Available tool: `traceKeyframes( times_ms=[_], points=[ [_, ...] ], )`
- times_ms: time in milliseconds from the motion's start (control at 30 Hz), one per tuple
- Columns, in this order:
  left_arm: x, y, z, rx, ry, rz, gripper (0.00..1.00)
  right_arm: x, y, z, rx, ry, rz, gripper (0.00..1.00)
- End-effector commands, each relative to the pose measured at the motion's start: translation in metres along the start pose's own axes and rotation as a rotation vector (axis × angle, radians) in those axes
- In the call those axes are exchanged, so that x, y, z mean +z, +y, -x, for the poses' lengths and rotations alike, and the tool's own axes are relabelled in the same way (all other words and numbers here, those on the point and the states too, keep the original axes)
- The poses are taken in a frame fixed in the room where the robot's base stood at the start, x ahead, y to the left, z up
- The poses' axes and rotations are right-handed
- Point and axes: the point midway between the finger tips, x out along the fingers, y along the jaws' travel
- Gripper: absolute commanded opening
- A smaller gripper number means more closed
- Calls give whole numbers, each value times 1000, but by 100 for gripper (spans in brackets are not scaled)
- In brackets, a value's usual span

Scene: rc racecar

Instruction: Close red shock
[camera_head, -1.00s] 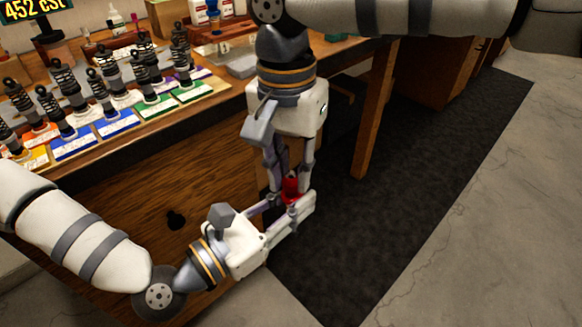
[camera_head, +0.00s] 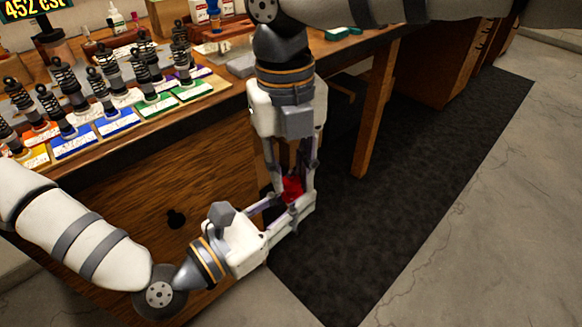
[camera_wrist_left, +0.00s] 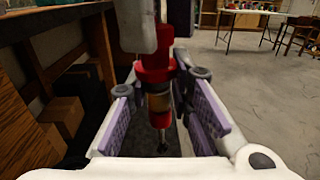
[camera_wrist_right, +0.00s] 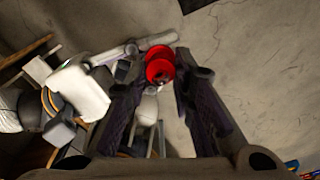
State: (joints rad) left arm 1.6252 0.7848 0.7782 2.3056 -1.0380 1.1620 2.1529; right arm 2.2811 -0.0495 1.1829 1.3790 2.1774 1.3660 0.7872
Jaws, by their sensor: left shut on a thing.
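The red shock (camera_wrist_left: 159,100) stands upright between the fingers of my left gripper (camera_wrist_left: 160,112), which is shut on it. It has red parts, a gold-coloured band and a thin rod below. In the head view only a bit of red (camera_head: 292,188) shows between the grippers. My right gripper (camera_head: 292,180) points down from above, with its fingers on either side of the shock's top. In the right wrist view the round red top (camera_wrist_right: 160,68) lies between its fingertips (camera_wrist_right: 158,62). Whether these fingers press on it is unclear.
A wooden workbench (camera_head: 215,112) on the left carries several black shocks (camera_head: 105,90) on coloured cards. A bench leg (camera_head: 375,120) stands right of my right gripper. The dark floor mat (camera_head: 420,180) beyond is clear.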

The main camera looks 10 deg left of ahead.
Motion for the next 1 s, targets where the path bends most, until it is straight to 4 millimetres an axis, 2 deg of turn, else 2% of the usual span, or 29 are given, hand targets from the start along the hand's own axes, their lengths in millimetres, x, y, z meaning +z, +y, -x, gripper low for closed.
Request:
traceKeyframes(
  times_ms=[33, 67, 333, 433, 567, 800, 1000],
  points=[
    [0, 0, 0, -1, -1, 0, 0, 0, 0, 0, -1, -1, 0, 39],
    [0, 0, 0, -1, -1, 0, 0, 0, 0, 0, -1, -1, 1, 44],
    [0, 0, 0, -1, -1, 0, 0, 0, 0, 0, -1, -1, 2, 44],
    [0, 0, 0, -1, -1, 0, 0, 1, 0, 7, 0, -3, 2, 44],
    [0, 0, 0, -1, -1, 0, 0, 1, 0, 32, -1, -6, 1, 44],
    [0, 0, 0, 0, -1, 0, 0, 1, 0, 88, 0, -5, 1, 44],
    [0, 0, 0, 0, -1, 0, 0, 0, 0, 115, 0, -2, 2, 44]
  ],
)
